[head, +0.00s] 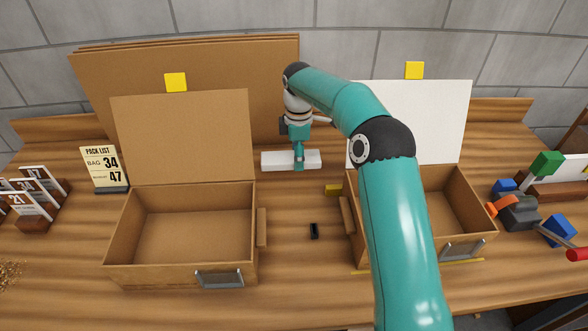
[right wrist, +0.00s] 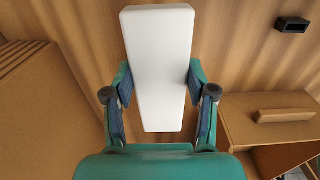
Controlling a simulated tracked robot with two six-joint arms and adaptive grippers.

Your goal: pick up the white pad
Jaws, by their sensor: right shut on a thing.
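The white pad (head: 274,161) is a plain white block in the middle of the table, behind the gap between the two boxes. My right gripper (head: 298,164) reaches down to it from above. In the right wrist view the white pad (right wrist: 160,60) lies between the two fingers of my right gripper (right wrist: 160,92), which are shut on its long sides. Whether the pad touches the table or hangs just above it I cannot tell. My left gripper is not in view.
An open cardboard box (head: 180,275) stands left, another box (head: 462,215) with a white lid right, partly behind my arm. A small black object (head: 314,231) and a yellow block (head: 333,189) lie between them. A pack list sign (head: 103,167) stands far left. Cardboard sheets (head: 275,75) lean behind.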

